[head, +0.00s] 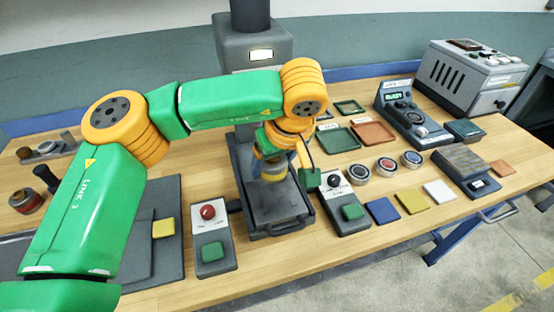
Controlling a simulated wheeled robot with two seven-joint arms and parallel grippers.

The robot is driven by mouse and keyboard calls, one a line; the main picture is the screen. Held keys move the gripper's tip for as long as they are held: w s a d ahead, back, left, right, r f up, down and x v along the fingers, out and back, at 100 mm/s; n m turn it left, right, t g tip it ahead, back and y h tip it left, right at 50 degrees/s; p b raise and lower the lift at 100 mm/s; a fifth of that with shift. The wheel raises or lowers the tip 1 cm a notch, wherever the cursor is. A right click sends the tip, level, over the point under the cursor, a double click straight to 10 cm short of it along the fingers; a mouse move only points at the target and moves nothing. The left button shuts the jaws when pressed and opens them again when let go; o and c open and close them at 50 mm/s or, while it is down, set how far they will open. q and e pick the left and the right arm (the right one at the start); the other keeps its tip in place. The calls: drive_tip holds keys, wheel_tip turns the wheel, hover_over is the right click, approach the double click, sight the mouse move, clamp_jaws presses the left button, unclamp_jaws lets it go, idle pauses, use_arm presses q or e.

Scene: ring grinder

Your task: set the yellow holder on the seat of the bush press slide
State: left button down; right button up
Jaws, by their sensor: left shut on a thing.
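My left gripper (290,172) is at the grey bush press (255,50), above its slide (277,207). It is shut on the yellow holder (272,175), which shows as a small rounded yellow piece, partly hidden by the gripper and wrist. The holder is over the back part of the dark slide tray. The seat is hidden behind the holder and gripper, so I cannot tell whether the holder touches it. My right gripper is not in view.
Control boxes with a red knob (208,212) and a black knob (334,181) flank the slide's front. Round pots, coloured tiles, green and red trays (373,134) and grey machines stand to the right. A dark mat with a yellow block (163,228) lies left.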

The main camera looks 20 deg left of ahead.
sight(272, 190)
use_arm(q)
drive_tip(key=shift+f+b, duration=0.35)
drive_tip(key=shift+f, duration=0.2)
wheel_tip(272, 190, down, 6)
drive_tip(key=b, duration=0.4)
drive_tip(key=shift+w+d+r+b, duration=0.1)
drive_tip(key=shift+d+b, duration=0.05)
drive_tip(key=shift+b, duration=0.2)
unclamp_jaws()
drive_tip(key=shift+r, duration=0.1)
wheel_tip(272, 190, up, 8)
drive_tip(key=p, duration=0.7)
